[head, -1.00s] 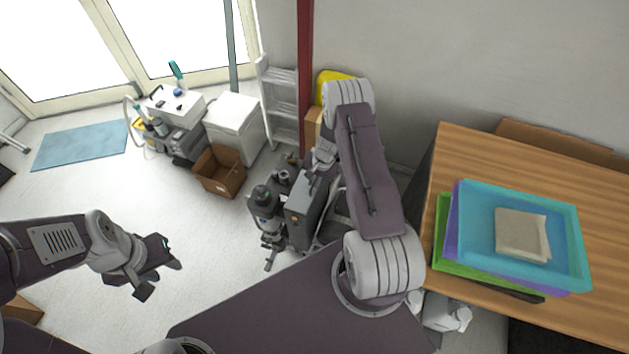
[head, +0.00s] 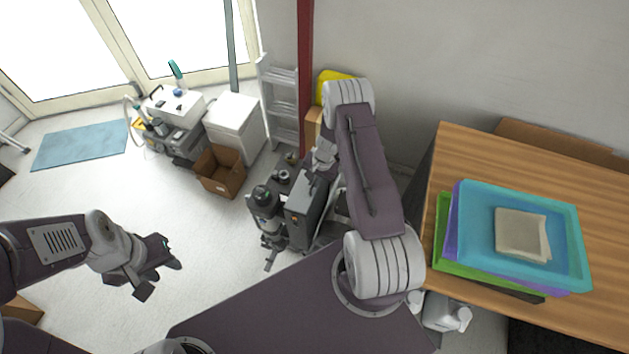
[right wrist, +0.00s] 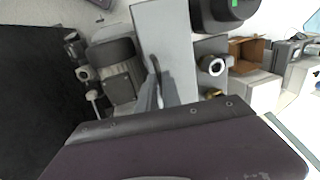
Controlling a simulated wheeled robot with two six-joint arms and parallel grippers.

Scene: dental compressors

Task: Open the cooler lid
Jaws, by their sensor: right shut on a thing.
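A grey box-shaped unit (head: 301,212) stands upright among the compressors, and its flat pale grey top (right wrist: 165,35) fills the middle of the right wrist view. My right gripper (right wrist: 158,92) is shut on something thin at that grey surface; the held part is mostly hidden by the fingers. In the head view my right gripper (head: 312,178) is just above the unit, partly hidden by my arm. No raised lid is visible on the unit. A white box (head: 232,117) with a flat closed top stands further back. My left gripper (head: 160,277) is open and empty over the floor.
A dark compressor tank (head: 264,203) stands close left of the grey unit. An open cardboard box (head: 219,172), a ladder (head: 282,100) and a red post (head: 305,70) are behind. A wooden table (head: 450,150) with stacked trays is at the right.

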